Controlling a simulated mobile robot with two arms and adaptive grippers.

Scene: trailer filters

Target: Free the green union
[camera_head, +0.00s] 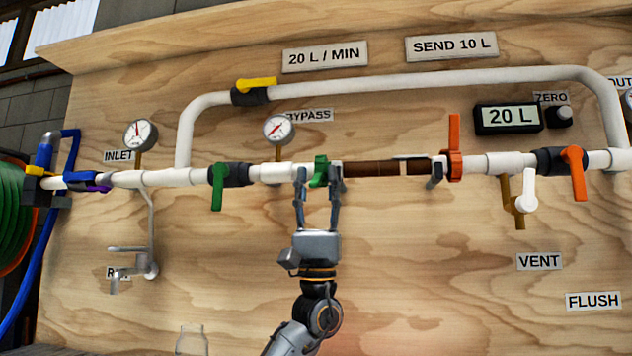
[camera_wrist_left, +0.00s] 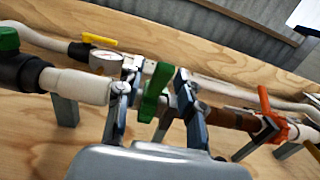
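The green union (camera_head: 320,171) is a winged green piece on the pipe run, between white pipe on its left and a brown section on its right. It also shows in the left wrist view (camera_wrist_left: 155,92), with its wing standing across the pipe. My left gripper (camera_head: 318,182) reaches up from below, one finger on each side of the union. In the left wrist view its fingers (camera_wrist_left: 155,98) are apart, with visible gaps between them and the green wing. My right gripper is in neither view.
A green-handled valve (camera_head: 218,180) is left of the union. An orange winged piece (camera_head: 454,160) is at the brown section's right end. A gauge (camera_head: 278,129) sits above the pipe. A grey bracket (camera_wrist_left: 165,122) stands close behind the fingers. The board below is mostly clear.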

